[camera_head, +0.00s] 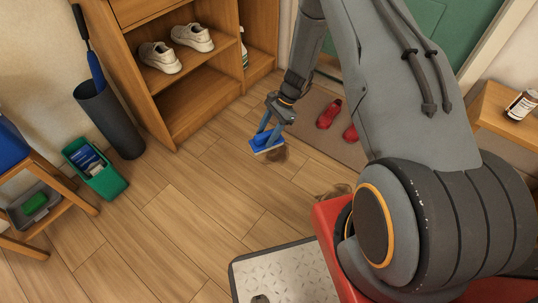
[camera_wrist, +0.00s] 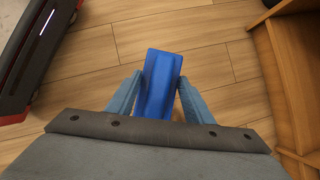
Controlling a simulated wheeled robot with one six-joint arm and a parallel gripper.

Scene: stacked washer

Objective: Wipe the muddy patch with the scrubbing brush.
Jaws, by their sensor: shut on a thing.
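My gripper (camera_head: 270,131) points down and is shut on the blue scrubbing brush (camera_head: 266,145). The brush has a blue top and a pale lower edge. In the wrist view the blue brush (camera_wrist: 163,78) sits between both fingers. A brown muddy patch (camera_head: 279,156) lies on the wooden floor just right of and below the brush. The brush seems to cover part of it; I cannot tell whether the bristles touch the floor. Another brown smudge (camera_head: 338,191) shows on the floor nearer to me, partly hidden by my body.
A wooden shoe rack (camera_head: 207,116) with white shoes stands behind. Red shoes (camera_head: 329,114) lie on a brown mat (camera_head: 303,104) to the right. A dark umbrella stand (camera_head: 108,122) and a green bin (camera_head: 104,182) stand left.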

